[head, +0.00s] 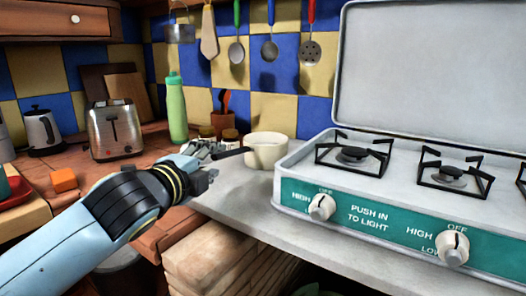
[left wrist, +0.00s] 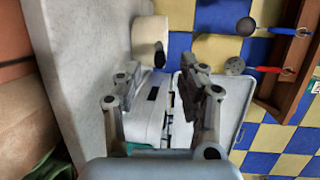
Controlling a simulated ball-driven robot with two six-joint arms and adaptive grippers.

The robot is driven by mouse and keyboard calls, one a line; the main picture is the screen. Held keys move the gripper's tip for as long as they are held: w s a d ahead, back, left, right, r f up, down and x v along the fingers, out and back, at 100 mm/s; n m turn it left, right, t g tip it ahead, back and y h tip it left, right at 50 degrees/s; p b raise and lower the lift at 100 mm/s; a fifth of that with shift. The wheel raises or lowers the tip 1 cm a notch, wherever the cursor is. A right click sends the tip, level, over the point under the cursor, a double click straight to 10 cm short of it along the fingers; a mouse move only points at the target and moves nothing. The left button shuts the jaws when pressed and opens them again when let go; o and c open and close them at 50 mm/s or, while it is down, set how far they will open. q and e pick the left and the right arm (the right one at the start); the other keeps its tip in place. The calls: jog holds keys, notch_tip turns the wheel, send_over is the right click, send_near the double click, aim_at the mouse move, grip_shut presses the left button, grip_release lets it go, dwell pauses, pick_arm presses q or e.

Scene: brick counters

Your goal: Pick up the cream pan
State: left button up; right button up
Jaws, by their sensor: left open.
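The cream pan (head: 266,153) stands upright on the grey counter, just left of the stove. Its dark handle (head: 234,152) points left toward my left gripper (head: 207,152). The left gripper is open, close to the handle's end; the head view does not show clearly whether they touch. In the left wrist view the pan (left wrist: 150,33) is beyond the two spread fingers of the gripper (left wrist: 167,72), and part of the dark handle shows below it. Nothing is seen held. My right gripper is not in view.
The white-and-green stove (head: 350,216) with its raised lid (head: 430,75) stands right of the pan. A green bottle (head: 176,108), a toaster (head: 116,131) and small jars (head: 229,136) are behind my left arm. Utensils hang on the tiled wall. The counter in front of the pan is clear.

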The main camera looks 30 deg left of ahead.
aim_at(234, 149)
pick_arm(q)
jog(key=x, duration=0.4)
jog(key=shift+d+r, duration=0.1)
jog(key=shift+w, duration=0.25)
jog(key=x, duration=0.2)
jog(key=d+b+x, duration=0.1)
jog(key=x, duration=0.2)
jog(key=shift+w+a, duration=0.15)
jog(key=shift+c, duration=1.5)
jog(key=c, duration=0.5)
grip_shut()
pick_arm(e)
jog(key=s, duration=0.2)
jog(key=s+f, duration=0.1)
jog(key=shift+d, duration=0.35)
